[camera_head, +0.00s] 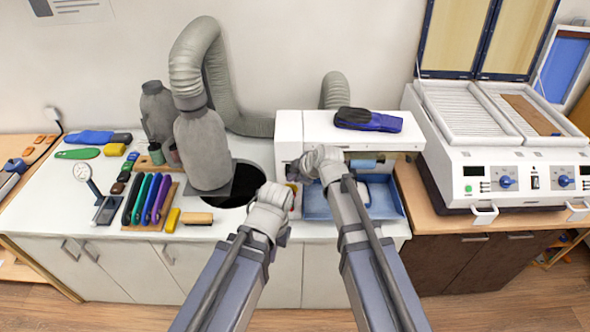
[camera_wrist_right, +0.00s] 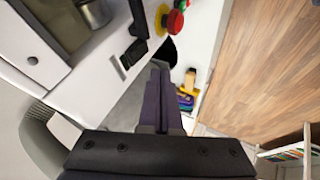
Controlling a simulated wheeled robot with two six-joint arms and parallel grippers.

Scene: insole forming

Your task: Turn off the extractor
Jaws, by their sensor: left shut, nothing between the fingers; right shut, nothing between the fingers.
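A white machine (camera_head: 289,130) with a blue tray stands in the middle of the bench, with a thick grey hose (camera_head: 190,75) and hood (camera_head: 203,148) at its left. In the right wrist view, its white side panel carries a red knob on a yellow base (camera_wrist_right: 171,22) and a black switch (camera_wrist_right: 132,53). My right gripper (camera_head: 294,172) is at the machine's left side. Its shut purple fingers (camera_wrist_right: 157,72) point along the panel beside the switch; I cannot tell whether they touch. My left gripper (camera_head: 272,197) is shut and empty, low in front of the machine.
The blue tray (camera_head: 318,208) sits in the machine's front opening. A round dark hole (camera_head: 240,185) is under the hood. Coloured tools (camera_head: 150,198) lie at the left, and a white press with open lids (camera_head: 500,160) stands at the right. My arms cover part of the machine's front.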

